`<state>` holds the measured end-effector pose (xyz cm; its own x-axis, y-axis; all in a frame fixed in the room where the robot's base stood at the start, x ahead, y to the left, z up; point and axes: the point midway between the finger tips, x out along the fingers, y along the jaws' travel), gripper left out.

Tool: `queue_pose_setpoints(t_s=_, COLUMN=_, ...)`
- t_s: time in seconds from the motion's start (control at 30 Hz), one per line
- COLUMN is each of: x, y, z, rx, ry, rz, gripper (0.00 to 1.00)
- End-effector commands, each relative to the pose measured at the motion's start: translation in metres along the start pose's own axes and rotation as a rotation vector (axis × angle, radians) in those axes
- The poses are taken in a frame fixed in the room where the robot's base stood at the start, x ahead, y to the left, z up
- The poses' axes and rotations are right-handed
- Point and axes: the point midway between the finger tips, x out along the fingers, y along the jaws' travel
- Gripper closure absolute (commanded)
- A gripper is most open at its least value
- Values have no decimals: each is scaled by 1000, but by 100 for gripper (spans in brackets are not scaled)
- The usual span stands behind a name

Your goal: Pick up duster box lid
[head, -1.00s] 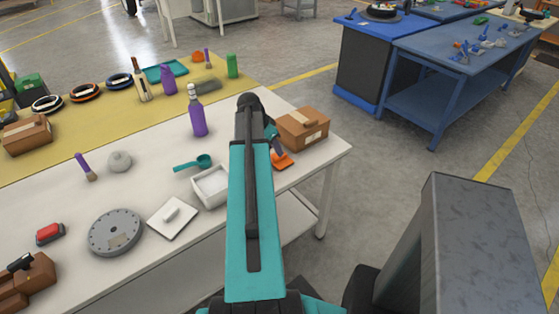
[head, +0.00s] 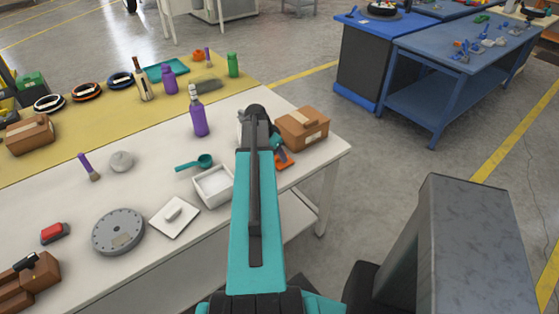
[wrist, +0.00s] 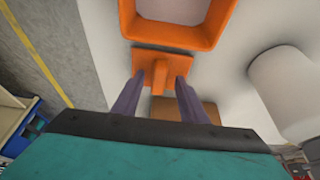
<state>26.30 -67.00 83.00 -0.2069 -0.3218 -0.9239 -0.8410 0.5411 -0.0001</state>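An orange lid (wrist: 149,62) with a raised handle (wrist: 160,76) lies flat in the wrist view, beside an open orange box (wrist: 175,36). My gripper (wrist: 160,80) is open, with its two dark fingers on either side of the handle and a gap at each side. I cannot tell how far above the lid the fingertips are. In the head view my arm hides the gripper and most of the orange things; an orange piece (head: 285,160) shows at its right. A white lid with a knob (head: 174,216) lies beside an open white box (head: 213,185).
A brown cardboard box (head: 303,128) stands right of my arm near the table's corner. A purple bottle (head: 198,114), a teal scoop (head: 195,163) and a grey disc (head: 118,232) are on the white table. A white cylinder (wrist: 287,85) stands right of the fingers.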

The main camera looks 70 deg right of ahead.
Motion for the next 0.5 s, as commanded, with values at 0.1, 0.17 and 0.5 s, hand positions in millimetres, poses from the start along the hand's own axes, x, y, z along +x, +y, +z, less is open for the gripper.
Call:
queue_pose_setpoints(t_s=0.1, x=0, y=0, z=0, rx=0, ry=0, rz=0, gripper=61)
queue_pose_setpoints(t_s=0.17, x=0, y=0, z=0, rx=0, ry=0, rz=0, gripper=61)
queue_pose_setpoints(t_s=0.5, x=0, y=0, z=-1, rx=1, ry=0, rz=0, gripper=100)
